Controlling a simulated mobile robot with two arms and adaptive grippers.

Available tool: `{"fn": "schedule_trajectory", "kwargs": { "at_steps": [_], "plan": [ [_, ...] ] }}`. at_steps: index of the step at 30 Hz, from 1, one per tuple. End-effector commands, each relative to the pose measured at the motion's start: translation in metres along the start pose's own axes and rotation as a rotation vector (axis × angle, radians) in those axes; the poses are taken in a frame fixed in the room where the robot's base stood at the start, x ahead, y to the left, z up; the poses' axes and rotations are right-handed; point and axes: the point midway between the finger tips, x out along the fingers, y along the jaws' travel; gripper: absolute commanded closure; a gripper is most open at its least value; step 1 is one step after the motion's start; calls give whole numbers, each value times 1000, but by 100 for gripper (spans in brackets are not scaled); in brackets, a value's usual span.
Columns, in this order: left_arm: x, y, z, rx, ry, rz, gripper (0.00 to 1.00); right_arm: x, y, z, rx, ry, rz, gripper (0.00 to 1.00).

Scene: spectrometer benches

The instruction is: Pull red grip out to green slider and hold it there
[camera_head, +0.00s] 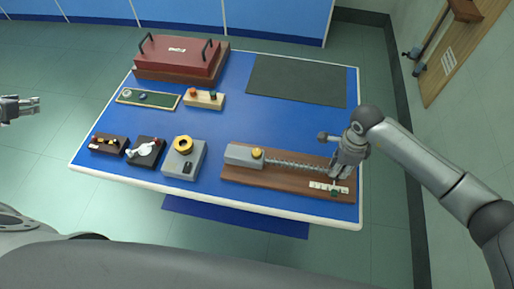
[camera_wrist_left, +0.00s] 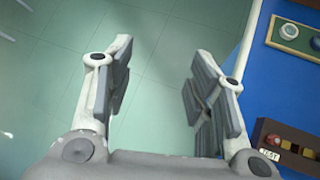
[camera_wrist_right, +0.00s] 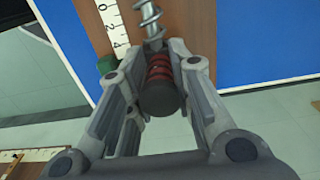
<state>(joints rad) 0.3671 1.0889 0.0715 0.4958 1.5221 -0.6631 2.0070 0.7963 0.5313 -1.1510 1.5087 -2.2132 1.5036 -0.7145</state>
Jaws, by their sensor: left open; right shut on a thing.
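The red grip (camera_wrist_right: 159,72), with a dark end knob, is at the end of a coil spring (camera_wrist_right: 148,18) in the right wrist view. My right gripper (camera_wrist_right: 153,75) is shut around it. The spring (camera_head: 298,164) is stretched along a brown wooden base (camera_head: 240,175) in the head view; there my right gripper (camera_head: 338,170) hides the grip. The green slider (camera_wrist_right: 107,64) sits beside the white scale (camera_wrist_right: 112,28), roughly level with the grip; it also shows in the head view (camera_head: 334,192). My left gripper (camera_head: 30,105) is open and empty, left of the table.
Several small devices stand on the blue table (camera_head: 225,120) to the left. A red case (camera_head: 180,57) and a dark mat (camera_head: 298,80) are at the back.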

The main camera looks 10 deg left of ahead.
Motion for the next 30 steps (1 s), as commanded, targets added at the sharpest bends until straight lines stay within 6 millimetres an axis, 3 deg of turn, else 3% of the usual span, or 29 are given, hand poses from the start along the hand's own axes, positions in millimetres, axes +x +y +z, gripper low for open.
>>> {"fn": "schedule_trajectory", "kwargs": {
  "at_steps": [1,6,8,9,13,14,15,17,21,25,30],
  "plan": [
    [-11,18,45,2,-88,48,51,0,-2,-2,3,3,-5,100],
    [-70,81,171,-6,-358,225,51,0,-2,-2,4,3,-5,100],
    [-99,104,210,-17,-450,291,51,0,-2,-2,3,3,-5,100],
    [-122,119,233,-25,-511,338,51,0,-2,-2,4,3,-6,100],
    [-206,170,296,-60,-699,497,51,0,-2,-2,4,3,-6,100],
    [-168,127,297,35,-647,418,51,1,-2,-2,3,3,-6,100],
    [-147,92,303,138,-615,359,51,0,-2,-2,3,3,-6,100],
    [-124,44,312,281,-582,283,51,0,-2,-2,3,3,-4,100],
    [-81,-73,320,619,-526,98,51,0,-2,-2,3,3,-4,100],
    [-55,-189,313,942,-502,-85,51,0,-2,-2,3,3,-5,100],
    [-48,-339,285,1389,-514,-330,51,0,-2,-2,3,4,-4,100]
  ]
}}
